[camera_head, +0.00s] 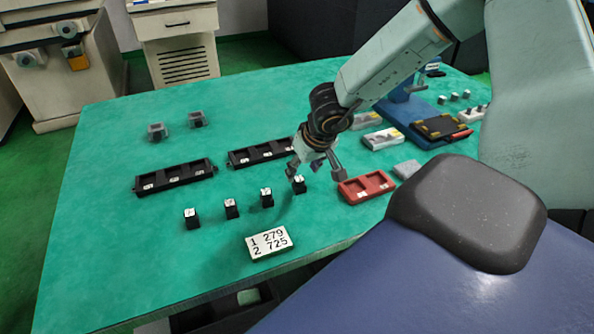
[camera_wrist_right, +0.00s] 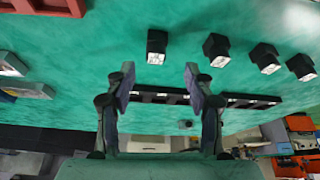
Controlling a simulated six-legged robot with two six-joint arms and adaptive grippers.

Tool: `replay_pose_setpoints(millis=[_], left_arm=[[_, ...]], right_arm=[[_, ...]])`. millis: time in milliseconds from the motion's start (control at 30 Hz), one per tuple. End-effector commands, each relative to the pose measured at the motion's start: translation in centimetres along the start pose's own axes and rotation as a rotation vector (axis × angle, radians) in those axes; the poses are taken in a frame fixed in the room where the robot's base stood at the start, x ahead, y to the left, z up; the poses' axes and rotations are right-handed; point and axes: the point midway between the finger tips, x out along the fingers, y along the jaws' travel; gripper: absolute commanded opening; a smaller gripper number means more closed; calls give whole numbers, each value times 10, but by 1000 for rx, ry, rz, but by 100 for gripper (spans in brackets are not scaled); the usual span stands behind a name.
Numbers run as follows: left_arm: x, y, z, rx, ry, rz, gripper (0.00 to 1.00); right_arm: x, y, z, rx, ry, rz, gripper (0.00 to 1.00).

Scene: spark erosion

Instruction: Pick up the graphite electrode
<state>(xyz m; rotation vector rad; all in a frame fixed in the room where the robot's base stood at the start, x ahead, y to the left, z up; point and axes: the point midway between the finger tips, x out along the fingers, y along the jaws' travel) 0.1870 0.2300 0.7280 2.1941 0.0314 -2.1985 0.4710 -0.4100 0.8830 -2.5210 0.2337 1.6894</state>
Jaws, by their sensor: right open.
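Several small black electrode blocks with pale marked tops stand in a slanting row on the green table. In the head view the rightmost block (camera_head: 299,185) is closest to my right gripper (camera_head: 314,171). The others are a block (camera_head: 266,198), a block (camera_head: 231,209) and the leftmost block (camera_head: 192,219). In the right wrist view my right gripper (camera_wrist_right: 158,86) is open, with nothing between its fingers. One block (camera_wrist_right: 157,46) shows beyond the fingertips, roughly in line with the gap, apart from them. Which block is graphite I cannot tell. My left gripper is out of view.
Two black slotted trays (camera_head: 175,178) lie behind the row. A red tray (camera_head: 366,187) lies to its right. A number plate (camera_head: 268,242) lies in front. A blue fixture (camera_head: 405,112) and small parts occupy the right. The table's left side (camera_head: 105,235) is clear.

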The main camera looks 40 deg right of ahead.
Motion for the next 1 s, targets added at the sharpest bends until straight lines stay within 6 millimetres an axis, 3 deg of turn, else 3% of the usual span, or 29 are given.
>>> replay_pose_setpoints(millis=[400,767,1000], left_arm=[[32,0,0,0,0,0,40],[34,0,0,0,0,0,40],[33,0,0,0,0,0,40]], right_arm=[[48,1,-3,-5,-1,0,53],[52,1,-4,-3,0,-2,53],[52,1,-4,-3,0,-2,34]])
